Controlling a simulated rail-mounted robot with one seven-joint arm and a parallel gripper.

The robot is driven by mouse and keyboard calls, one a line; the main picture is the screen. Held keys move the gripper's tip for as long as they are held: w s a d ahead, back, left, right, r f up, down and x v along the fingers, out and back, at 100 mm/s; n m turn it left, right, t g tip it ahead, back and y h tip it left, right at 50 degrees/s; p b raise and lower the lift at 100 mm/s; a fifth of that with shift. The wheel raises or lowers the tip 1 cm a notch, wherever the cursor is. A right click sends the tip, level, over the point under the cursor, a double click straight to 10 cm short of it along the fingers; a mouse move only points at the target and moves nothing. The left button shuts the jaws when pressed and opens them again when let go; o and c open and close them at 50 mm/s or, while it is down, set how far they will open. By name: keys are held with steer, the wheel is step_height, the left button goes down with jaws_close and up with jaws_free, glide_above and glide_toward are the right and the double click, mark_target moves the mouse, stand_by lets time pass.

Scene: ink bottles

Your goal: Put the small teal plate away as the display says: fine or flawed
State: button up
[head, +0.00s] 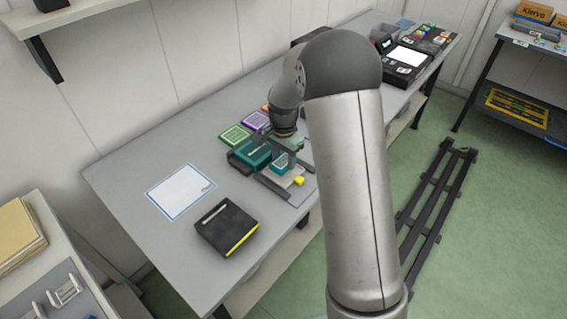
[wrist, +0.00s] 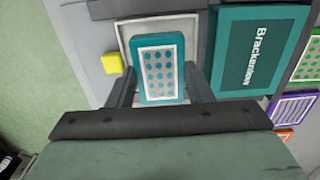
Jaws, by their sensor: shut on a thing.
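The small teal plate (wrist: 162,75) has a pale panel with rows of teal dots. It sits between the two fingers of my gripper (wrist: 160,88), which is shut on it, over a pale square framed pad (wrist: 128,32). I cannot tell whether it touches the pad. In the head view the plate (head: 281,163) shows small beside a larger teal box, and my gripper (head: 293,147) is partly hidden by my wrist. A device with a white screen (head: 408,56) stands at the far end of the bench; no writing on it is readable.
A yellow block (wrist: 113,62) is on the left. Green (head: 235,134) and purple (head: 255,120) patterned plates lie behind. A blue-edged white sheet (head: 181,192) and black box (head: 224,227) are nearer.

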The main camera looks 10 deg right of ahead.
mark_target(283, 161)
steer(key=shift+f, duration=1.65)
steer(key=o, duration=0.8)
steer(key=shift+r, duration=0.1)
step_height(283, 161, up, 12)
steer(key=s+r+n, duration=0.2)
steer(key=s+n, duration=0.9)
steer(key=s, duration=1.9)
steer(key=shift+s+a+r+b, duration=0.2)
steer(key=shift+s+a+b, duration=0.15)
steer(key=shift+a, duration=0.05)
